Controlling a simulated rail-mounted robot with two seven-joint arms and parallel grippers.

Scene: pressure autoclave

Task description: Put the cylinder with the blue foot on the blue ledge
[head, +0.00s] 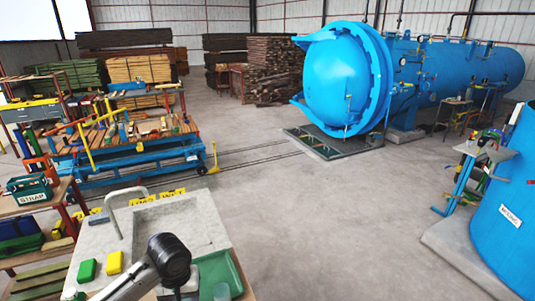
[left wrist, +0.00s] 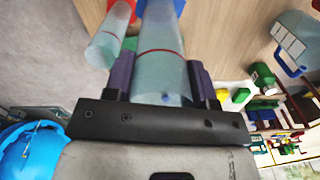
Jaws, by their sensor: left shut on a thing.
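My left gripper (left wrist: 162,78) is shut on a clear cylinder (left wrist: 160,45) in the left wrist view. The cylinder has a red ring around it and a blue foot (left wrist: 162,6) at the top edge of that picture. A second clear cylinder (left wrist: 108,38) with a red ring and a red-orange foot stands beside it on the left, apart from my fingers. In the head view my left arm reaches over the near counter, and its gripper is hidden there. I cannot make out the blue ledge for certain. My right gripper is not in view.
The grey counter (head: 215,212) has a sink and a tap (head: 112,205). Green (head: 87,270) and yellow (head: 113,262) blocks and a green tray (head: 232,262) lie near my arm. A loaded blue cart (head: 130,165) stands behind. The blue autoclave (head: 345,75) is far back; the floor between is clear.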

